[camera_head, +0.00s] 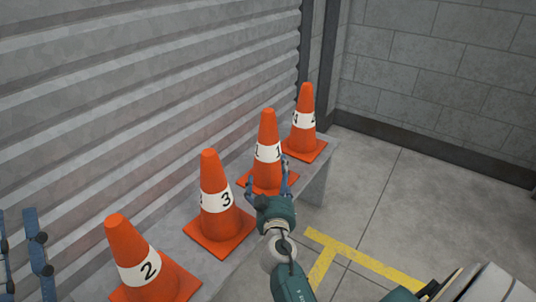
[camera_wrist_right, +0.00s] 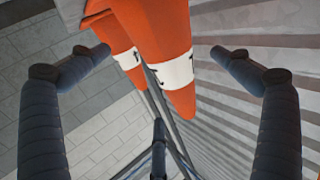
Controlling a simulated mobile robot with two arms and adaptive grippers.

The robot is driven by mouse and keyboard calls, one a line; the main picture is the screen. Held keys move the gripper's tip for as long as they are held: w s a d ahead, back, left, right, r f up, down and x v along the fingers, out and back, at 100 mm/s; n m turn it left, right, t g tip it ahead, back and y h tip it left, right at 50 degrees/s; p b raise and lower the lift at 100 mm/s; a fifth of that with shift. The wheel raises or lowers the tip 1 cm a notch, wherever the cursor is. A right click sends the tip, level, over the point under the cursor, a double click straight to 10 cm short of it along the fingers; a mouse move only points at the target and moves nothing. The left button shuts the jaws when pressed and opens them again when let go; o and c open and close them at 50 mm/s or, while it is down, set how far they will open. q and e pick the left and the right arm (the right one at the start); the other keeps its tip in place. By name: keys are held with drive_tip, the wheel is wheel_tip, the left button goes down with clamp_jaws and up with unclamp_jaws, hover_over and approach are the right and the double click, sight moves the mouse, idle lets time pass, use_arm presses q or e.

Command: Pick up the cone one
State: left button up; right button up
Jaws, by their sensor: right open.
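Cone one (camera_head: 267,130) is an orange traffic cone with a white band marked 1. It stands upright on the grey bench, third from the front in the head view. My right gripper (camera_head: 267,172) is open and empty, its blue fingers at the near side of the cone. In the right wrist view the cone (camera_wrist_right: 158,28) shows upside down between the spread fingers (camera_wrist_right: 158,52). Whether a finger touches it I cannot tell. My left gripper (camera_head: 22,250) is at the left edge of the head view, its fingers apart with nothing between them.
Cone 3 (camera_head: 212,178) and cone 2 (camera_head: 137,252) stand nearer on the bench (camera_head: 318,180). Another cone (camera_head: 305,104), its number unclear, stands close behind cone one. A corrugated wall (camera_head: 130,90) runs along the left. The floor (camera_head: 400,190) to the right is open.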

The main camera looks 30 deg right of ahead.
sight(273, 160)
drive_tip(key=x, duration=0.5)
drive_tip(key=shift+w+r, duration=0.1)
drive_tip(key=shift+r, duration=0.1)
drive_tip(key=shift+w+d, duration=0.4)
drive_tip(key=shift+w, duration=0.15)
drive_tip(key=shift+w+d, duration=0.2)
drive_tip(key=shift+w, duration=0.1)
drive_tip(key=x, duration=0.3)
drive_tip(key=shift+w+d+r, duration=0.1)
drive_tip(key=shift+w+d, duration=0.05)
drive_tip(key=shift+w, duration=0.1)
drive_tip(key=shift+w+d, duration=0.2)
drive_tip(key=shift+w, duration=0.15)
use_arm(q)
drive_tip(key=shift+w+d+f+g, duration=0.15)
drive_tip(key=shift+w+f, duration=0.05)
drive_tip(key=shift+w, duration=0.2)
drive_tip(key=shift+w+d+f+g, duration=0.1)
drive_tip(key=shift+w+f+g, duration=0.1)
drive_tip(key=shift+w, duration=0.2)
drive_tip(key=shift+y, duration=0.3)
use_arm(e)
drive_tip(key=c, duration=1.2)
drive_tip(key=shift+r, duration=0.1)
drive_tip(key=shift+c, duration=0.5)
